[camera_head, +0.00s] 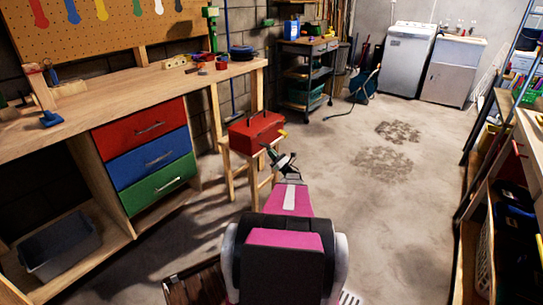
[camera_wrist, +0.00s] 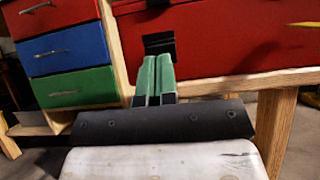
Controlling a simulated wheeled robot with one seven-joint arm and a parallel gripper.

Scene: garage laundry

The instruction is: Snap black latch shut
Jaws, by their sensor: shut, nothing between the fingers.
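A red toolbox (camera_head: 256,133) sits on a small wooden stool (camera_head: 232,163) beside the workbench. Its red front (camera_wrist: 225,40) fills the upper right of the wrist view. Whether the two parts are joined is hard to tell. My gripper (camera_wrist: 156,62) has its green fingers pressed together, with nothing between them. The fingertips are just below the black latch in the picture; I cannot tell whether they touch it. In the head view my gripper (camera_head: 268,151) is in front of the toolbox.
A yellow piece (camera_wrist: 303,24) sticks out on the toolbox front, right of the latch. The workbench with red, blue and green drawers (camera_head: 153,158) stands left. A shelf unit (camera_head: 510,170) lines the right side. The concrete floor between (camera_head: 400,200) is clear.

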